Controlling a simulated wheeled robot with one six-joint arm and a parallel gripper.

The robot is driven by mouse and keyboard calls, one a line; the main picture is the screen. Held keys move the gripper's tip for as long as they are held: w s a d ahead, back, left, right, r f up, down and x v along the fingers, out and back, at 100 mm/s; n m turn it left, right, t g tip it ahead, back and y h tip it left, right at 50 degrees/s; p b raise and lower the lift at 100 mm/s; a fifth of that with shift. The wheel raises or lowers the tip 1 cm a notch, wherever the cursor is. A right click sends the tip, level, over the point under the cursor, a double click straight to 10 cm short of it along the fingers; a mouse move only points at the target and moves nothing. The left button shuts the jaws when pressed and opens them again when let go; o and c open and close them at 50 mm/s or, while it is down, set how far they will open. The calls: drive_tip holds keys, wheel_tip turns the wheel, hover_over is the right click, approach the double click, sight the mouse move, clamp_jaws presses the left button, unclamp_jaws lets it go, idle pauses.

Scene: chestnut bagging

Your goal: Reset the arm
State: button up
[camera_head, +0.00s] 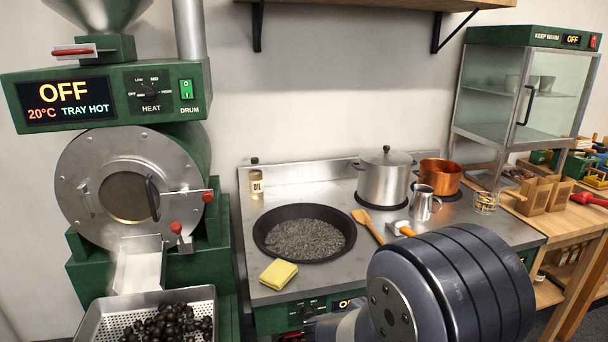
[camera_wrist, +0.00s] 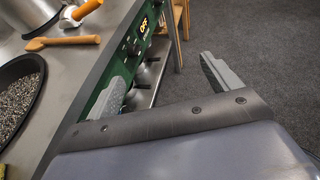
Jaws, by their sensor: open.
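In the wrist view my gripper (camera_wrist: 162,70) is open. Its two grey fingers are wide apart, with nothing between them. It is beside the front of the steel stove counter (camera_wrist: 88,52), and the dark floor shows past its right finger. The left finger overlaps the green front panel in the picture; I cannot tell whether it touches. In the head view a thick dark blue-grey part of my arm fills the lower right in front of the counter (camera_head: 350,262). The gripper's fingers are not visible there.
The counter holds a black pan (camera_head: 345,243) of grey grit, yellow sponge (camera_head: 278,272), wooden spatula (camera_head: 369,226), steel pot (camera_head: 384,182) and copper pot (camera_head: 440,177). A green roaster (camera_head: 180,150) stands left, above a perforated tray (camera_head: 105,312) of dark chestnuts (camera_head: 168,324). Carpet (camera_wrist: 265,50) is clear.

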drive_tip(key=shift+w+d+f+n+t+b, duration=0.3)
drive_tip(key=shift+w+n+t+b, duration=0.1)
drive_tip(key=shift+w+t, duration=0.3)
drive_tip(key=shift+w+d+f+n+t+b, duration=0.2)
drive_tip(key=shift+w+f+n+t+b, duration=0.15)
drive_tip(key=shift+w+t, duration=0.35)
drive_tip(key=shift+w+d+f+n+t+b, duration=0.25)
drive_tip(key=shift+w+n+t+b, duration=0.15)
drive_tip(key=shift+w+t, duration=0.3)
